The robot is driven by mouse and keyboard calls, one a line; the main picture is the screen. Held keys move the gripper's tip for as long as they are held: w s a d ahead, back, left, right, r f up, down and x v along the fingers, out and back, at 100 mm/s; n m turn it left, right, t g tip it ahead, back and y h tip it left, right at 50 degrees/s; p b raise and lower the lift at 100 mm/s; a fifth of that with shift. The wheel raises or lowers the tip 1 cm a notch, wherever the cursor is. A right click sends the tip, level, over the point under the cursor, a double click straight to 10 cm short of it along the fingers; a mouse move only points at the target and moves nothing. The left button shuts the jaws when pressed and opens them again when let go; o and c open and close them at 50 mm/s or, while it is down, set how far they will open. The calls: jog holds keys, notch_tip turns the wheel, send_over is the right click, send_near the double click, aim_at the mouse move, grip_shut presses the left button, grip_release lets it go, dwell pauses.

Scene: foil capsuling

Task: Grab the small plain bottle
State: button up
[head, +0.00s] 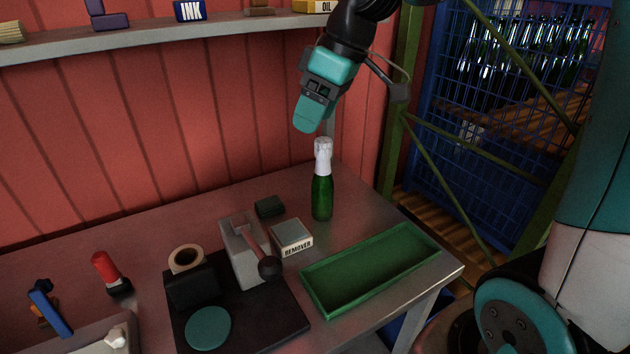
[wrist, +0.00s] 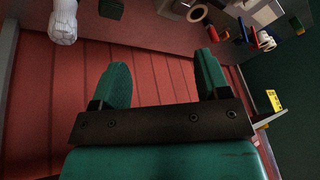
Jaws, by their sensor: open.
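A small green bottle (head: 321,195) with white foil over its neck and top stands upright on the grey table (head: 360,205) near its back edge. No label shows on it. In the wrist view its white foil top (wrist: 63,22) shows at the upper left, outside the space between my fingers. My gripper (head: 309,122) hangs above the bottle and slightly left of it in the head view, apart from it. In the wrist view my gripper's two teal fingers (wrist: 163,66) are spread wide with nothing between them.
A remover box (head: 292,237), a dark green block (head: 269,206) and a lever press (head: 243,250) stand left of the bottle. A green tray (head: 372,268) lies empty in front. A shelf (head: 150,38) runs along the red wall. A blue cage (head: 500,110) stands right.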

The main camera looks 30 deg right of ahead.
jog(key=t, duration=0.1)
send_near(326, 140)
jog(key=shift+n+h, duration=0.4)
jog(key=p+x, duration=0.1)
jog(key=x, duration=0.1)
jog(key=p+x, duration=0.1)
jog(key=x, duration=0.2)
jog(key=shift+w+a+f+p, duration=0.15)
jog(key=shift+w+a+p, duration=0.25)
jog(key=shift+w+a, duration=0.05)
jog(key=x, duration=0.1)
jog(key=p+x, duration=0.1)
jog(key=x, duration=0.1)
jog(key=p+x, duration=0.1)
jog(key=shift+s+a+f, duration=0.1)
jog(key=shift+s+f, duration=0.2)
jog(key=shift+f, duration=0.1)
jog(key=shift+w+a+f, duration=0.1)
jog(key=shift+w+f, duration=0.05)
jog(key=shift+f, duration=0.35)
grip_shut()
